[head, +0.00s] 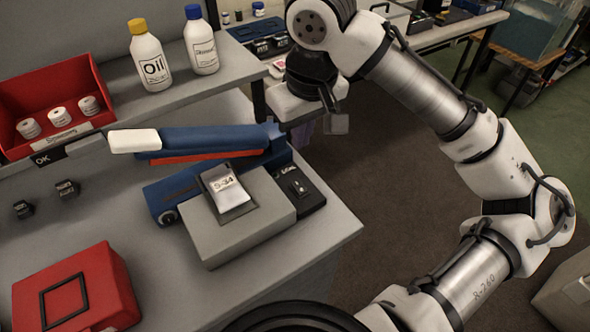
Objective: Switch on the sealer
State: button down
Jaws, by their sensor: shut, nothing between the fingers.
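The sealer (205,140) is a blue bar device on the grey bench, with a white handle (134,141) at its left end and an orange-red strip under its raised arm. A black block with a small switch (298,187) sits at its right end. A silver pouch marked S-34 (228,192) lies on a grey box (238,232) in front of the sealer. My gripper (336,123) is shut and empty, above and to the right of the switch block and apart from it. The switch's on or off position is too small to tell.
A red bin (50,103) with white containers stands at left, near the oil bottle (149,56) and a blue-capped bottle (202,42). A red box (75,290) lies front left. Two small black items (67,189) lie on the bench. Its right edge is near the switch block.

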aim_at(294, 181)
jog(key=f, duration=0.4)
jog(key=w+f, duration=0.1)
jog(key=f, duration=0.3)
jog(key=a+f+p, duration=0.1)
jog(key=f, duration=0.3)
jog(key=shift+w, duration=0.3)
jog(key=shift+a, duration=0.1)
jog(key=shift+w+f, duration=0.1)
jog(key=shift+f, duration=0.15)
jog(key=shift+s+d+r, duration=0.25)
jog(key=shift+s+d, duration=0.2)
jog(key=shift+s, duration=0.25)
jog(key=shift+r, duration=0.1)
